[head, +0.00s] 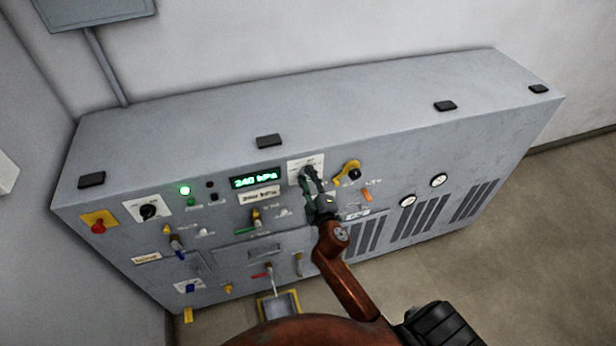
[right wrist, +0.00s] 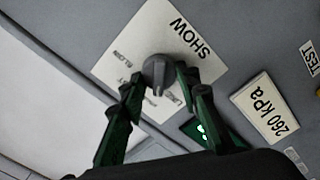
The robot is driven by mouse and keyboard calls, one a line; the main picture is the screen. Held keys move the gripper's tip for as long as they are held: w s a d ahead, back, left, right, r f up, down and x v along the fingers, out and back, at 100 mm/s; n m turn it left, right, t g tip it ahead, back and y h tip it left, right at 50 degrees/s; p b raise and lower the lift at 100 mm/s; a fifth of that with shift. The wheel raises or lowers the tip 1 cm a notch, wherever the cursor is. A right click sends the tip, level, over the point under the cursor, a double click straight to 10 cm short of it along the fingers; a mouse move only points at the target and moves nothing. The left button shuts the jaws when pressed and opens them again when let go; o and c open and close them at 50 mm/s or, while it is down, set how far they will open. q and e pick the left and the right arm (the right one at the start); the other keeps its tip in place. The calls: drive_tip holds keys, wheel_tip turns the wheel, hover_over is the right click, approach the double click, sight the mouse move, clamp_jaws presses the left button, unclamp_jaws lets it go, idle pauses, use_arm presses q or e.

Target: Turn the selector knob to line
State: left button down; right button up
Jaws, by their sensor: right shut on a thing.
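The selector knob (right wrist: 158,75) is a dark grey round knob with a raised bar, on a white plate (right wrist: 125,45) marked SHOW. In the right wrist view its bar points down, near a small word that looks like LINE; the other small words are hard to read. My right gripper (right wrist: 159,80) has its two green fingers on either side of the knob and is shut on it. In the head view my right gripper (head: 308,174) reaches the plate (head: 297,164) on the panel front and covers most of the knob. My left gripper is not in view.
The grey cabinet (head: 330,115) carries a green display (head: 255,181) reading 240 kPa, with a 260 kPa label (right wrist: 265,107) below it. A yellow-based black knob (head: 352,174) sits close right of my gripper. Another knob (head: 148,211), a red button (head: 98,226) and several valves are further left.

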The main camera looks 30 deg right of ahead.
drive_tip(key=n, duration=0.6)
drive_tip(key=shift+a+f+p, duration=0.1)
drive_tip(key=shift+f+p, duration=0.05)
drive_tip(key=shift+p, duration=0.2)
drive_tip(key=shift+n, duration=0.3)
drive_tip(key=o, duration=1.1)
drive_tip(key=shift+o, duration=0.2)
drive_tip(key=v, duration=1.2)
